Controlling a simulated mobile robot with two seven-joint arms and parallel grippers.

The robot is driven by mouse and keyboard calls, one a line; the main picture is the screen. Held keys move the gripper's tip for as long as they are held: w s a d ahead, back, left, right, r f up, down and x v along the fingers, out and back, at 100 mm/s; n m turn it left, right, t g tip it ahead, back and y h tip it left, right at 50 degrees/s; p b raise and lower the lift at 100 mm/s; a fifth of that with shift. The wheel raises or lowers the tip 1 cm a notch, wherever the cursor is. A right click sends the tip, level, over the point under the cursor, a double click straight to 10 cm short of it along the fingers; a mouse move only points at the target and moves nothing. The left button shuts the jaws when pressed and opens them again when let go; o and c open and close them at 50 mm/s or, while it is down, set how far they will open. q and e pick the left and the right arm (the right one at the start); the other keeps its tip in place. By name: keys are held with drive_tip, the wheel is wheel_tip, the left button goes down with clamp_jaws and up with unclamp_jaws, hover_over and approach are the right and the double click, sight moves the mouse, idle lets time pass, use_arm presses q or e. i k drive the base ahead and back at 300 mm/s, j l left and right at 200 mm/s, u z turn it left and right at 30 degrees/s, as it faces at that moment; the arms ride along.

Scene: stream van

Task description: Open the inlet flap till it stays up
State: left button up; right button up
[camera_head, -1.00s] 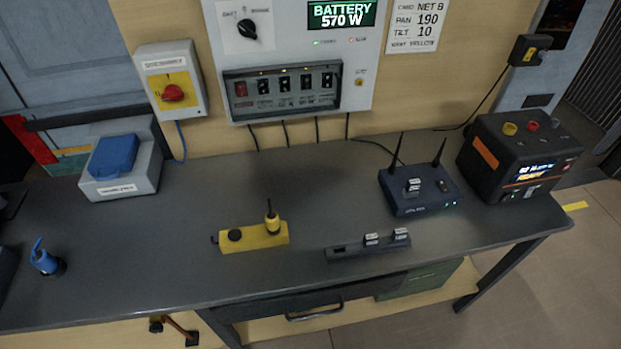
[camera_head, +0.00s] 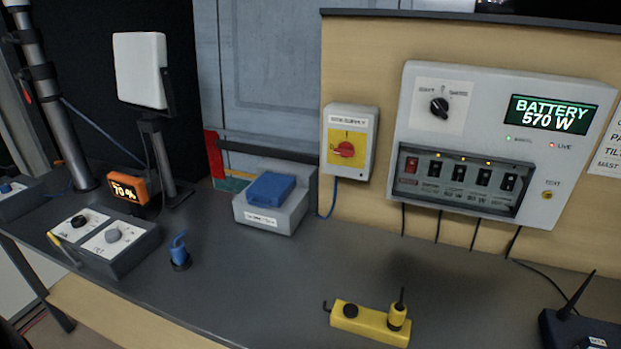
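The inlet is a grey box (camera_head: 287,217) with a sloped front, standing at the back of the dark bench against the wall. Its blue flap (camera_head: 270,188) lies down, closed over the sloped face. A white label, too small to read surely, is on the front below the flap. Neither of my grippers is in view, and nothing touches the flap.
A blue plug (camera_head: 180,250) stands on the bench (camera_head: 240,290) left of the inlet. A knob box (camera_head: 108,245) and orange 70 % display (camera_head: 130,188) are farther left. A yellow block (camera_head: 368,324) is at front right. A red-switch box (camera_head: 349,143) hangs right. Bench before the inlet is clear.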

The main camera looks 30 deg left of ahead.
sight(273, 188)
drive_tip(key=j+u, duration=0.15)
drive_tip(key=u, duration=1.2)
